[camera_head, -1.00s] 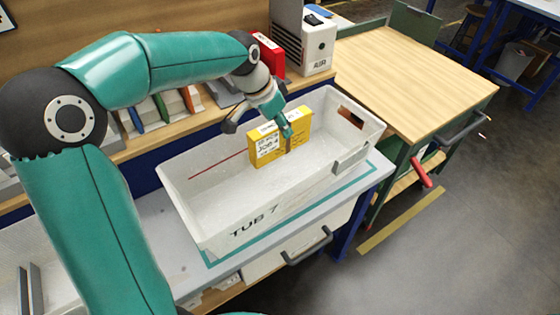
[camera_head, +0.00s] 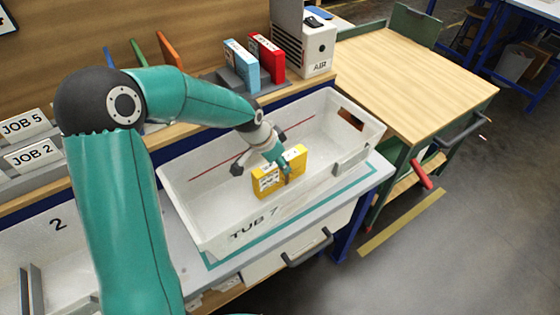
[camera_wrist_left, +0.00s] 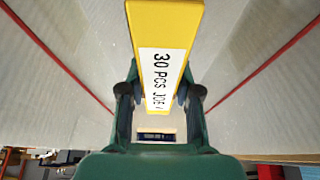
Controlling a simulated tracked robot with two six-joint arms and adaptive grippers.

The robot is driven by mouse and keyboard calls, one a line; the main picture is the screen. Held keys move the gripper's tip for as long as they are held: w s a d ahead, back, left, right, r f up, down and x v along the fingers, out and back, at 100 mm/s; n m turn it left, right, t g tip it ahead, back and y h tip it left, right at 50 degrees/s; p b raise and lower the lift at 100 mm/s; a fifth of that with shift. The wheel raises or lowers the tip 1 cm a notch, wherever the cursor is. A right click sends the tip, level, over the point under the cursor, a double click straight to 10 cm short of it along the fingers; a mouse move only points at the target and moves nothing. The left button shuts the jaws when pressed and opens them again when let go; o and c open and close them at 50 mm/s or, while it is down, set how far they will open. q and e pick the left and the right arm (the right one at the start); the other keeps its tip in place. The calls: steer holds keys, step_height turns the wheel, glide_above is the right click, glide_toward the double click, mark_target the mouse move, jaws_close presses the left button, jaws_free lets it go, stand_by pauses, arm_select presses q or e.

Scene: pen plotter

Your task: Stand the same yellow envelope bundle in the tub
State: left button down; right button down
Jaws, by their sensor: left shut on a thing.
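The yellow envelope bundle (camera_head: 267,181) has white labels and is upright inside the white tub (camera_head: 205,216), which is marked TUB 7. In the wrist view the bundle (camera_wrist_left: 165,25) shows a label reading "30 PCS" and part of "JOB". My left gripper (camera_head: 283,170) is shut on the bundle from above, with a finger on each side; the wrist view shows the gripper (camera_wrist_left: 160,95) too. My right gripper is not in view.
The tub stands on a grey bench with a teal outline (camera_head: 374,174). Behind it are a light blue binder (camera_head: 241,64), a red binder (camera_head: 266,58) and an AIR box (camera_head: 318,48). A wooden-topped cart (camera_head: 420,75) stands right. A second tub (camera_head: 30,250) is at left.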

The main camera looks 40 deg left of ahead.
arm_select(q)
steer(key=shift+f, duration=0.1)
steer(key=c, duration=0.8)
jaws_free()
steer(key=v, duration=1.2)
